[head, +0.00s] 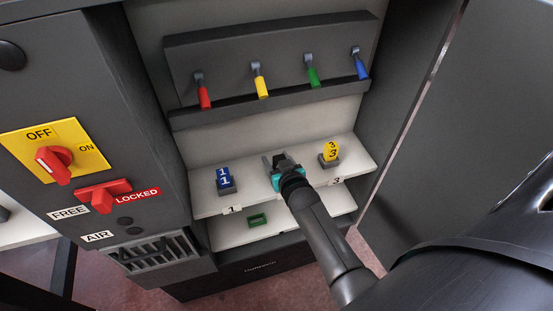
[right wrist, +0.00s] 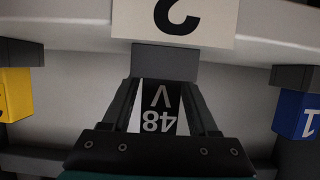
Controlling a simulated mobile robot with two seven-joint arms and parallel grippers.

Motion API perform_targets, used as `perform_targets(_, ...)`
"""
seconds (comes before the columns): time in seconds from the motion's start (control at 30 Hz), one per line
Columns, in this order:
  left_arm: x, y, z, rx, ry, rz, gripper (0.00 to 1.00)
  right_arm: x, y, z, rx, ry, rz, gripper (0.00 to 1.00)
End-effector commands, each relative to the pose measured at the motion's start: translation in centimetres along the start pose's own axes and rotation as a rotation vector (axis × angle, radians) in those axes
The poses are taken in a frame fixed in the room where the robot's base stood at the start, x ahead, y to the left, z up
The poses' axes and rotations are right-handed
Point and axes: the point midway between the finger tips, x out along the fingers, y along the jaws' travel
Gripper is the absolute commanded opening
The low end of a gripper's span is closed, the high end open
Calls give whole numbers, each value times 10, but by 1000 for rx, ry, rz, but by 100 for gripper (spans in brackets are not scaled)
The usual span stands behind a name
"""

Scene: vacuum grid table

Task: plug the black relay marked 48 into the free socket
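The black relay marked 48 V (right wrist: 160,108) is between the two fingers of my right gripper (right wrist: 163,88). The fingertips close against its sides, with narrow light gaps further back. Directly beyond it is a grey socket block (right wrist: 166,62) above which a label 2 (right wrist: 180,14) shows upside down. I cannot tell whether the relay is seated in it. In the head view my right gripper (head: 279,163) is over the middle of the shelf, between relays 1 and 3, and hides the socket there. My left gripper is not in view.
A blue relay 1 (head: 225,176) and a yellow relay 3 (head: 331,150) stand on the upper shelf (head: 207,204) either side of the gripper. Coloured levers hang above; a red LOCKED handle (head: 103,195) and OFF/ON switch (head: 53,163) are left.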

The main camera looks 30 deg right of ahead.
Motion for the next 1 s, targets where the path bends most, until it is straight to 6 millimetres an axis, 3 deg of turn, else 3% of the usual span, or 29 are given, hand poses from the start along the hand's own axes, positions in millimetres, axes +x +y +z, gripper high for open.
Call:
perform_targets(0.1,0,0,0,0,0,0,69,0,0,0,0,0,0,74)
perform_targets(0.5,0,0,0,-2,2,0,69,0,0,0,0,-1,0,74)
perform_targets(1.0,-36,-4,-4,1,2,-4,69,-93,0,-1,1,-3,0,74)
